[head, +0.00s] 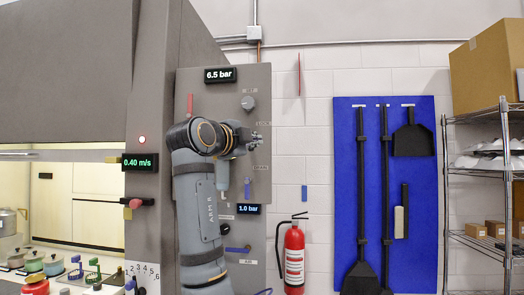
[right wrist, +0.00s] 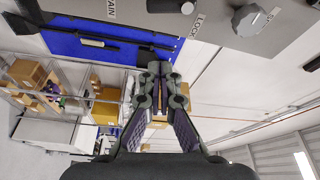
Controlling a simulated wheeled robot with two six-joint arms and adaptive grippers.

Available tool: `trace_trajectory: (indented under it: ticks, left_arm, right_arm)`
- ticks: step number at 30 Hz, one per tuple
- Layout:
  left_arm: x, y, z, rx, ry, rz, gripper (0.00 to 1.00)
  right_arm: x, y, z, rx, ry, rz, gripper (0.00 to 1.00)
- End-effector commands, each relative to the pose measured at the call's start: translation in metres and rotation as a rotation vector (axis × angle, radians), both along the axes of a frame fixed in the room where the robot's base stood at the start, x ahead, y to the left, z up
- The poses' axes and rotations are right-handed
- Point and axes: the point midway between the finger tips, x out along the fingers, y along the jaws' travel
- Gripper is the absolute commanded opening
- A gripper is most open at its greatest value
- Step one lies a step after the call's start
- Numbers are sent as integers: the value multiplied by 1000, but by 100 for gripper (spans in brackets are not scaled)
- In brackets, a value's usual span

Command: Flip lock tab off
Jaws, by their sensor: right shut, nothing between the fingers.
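The grey control panel (head: 262,82) stands in the middle of the head view. It also shows at the top of the right wrist view (right wrist: 215,28), with a LOCK label (right wrist: 198,24) between a round grey knob (right wrist: 250,20) and a dark rounded part (right wrist: 170,5) cut by the frame edge. I cannot tell whether this part is the lock tab. My right gripper (head: 258,137) is shut and empty, at the panel's right edge in the head view. In the right wrist view its fingertips (right wrist: 160,70) are together, apart from the panel. My left gripper is not in view.
A blue handle (head: 247,188) and a blue lever (head: 238,249) are lower on the panel. A red fire extinguisher (head: 293,258) hangs to its right, then a blue tool board (head: 372,180) and a wire shelf (head: 478,202). Wall between panel and board is mostly clear.

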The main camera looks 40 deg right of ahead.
Motion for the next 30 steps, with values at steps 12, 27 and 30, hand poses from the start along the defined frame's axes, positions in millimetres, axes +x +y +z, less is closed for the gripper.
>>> trace_trajectory:
  ticks: [12, 27, 30]
  left_arm:
    - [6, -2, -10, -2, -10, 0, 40]
    - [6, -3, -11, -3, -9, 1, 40]
    - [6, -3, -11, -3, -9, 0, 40]
  right_arm:
    - [-11, 25, -2, 1, 0, -1, 0]
    - [-3, 24, -14, -2, 31, 8, 0]
    - [22, 23, -58, -6, 145, 49, 0]
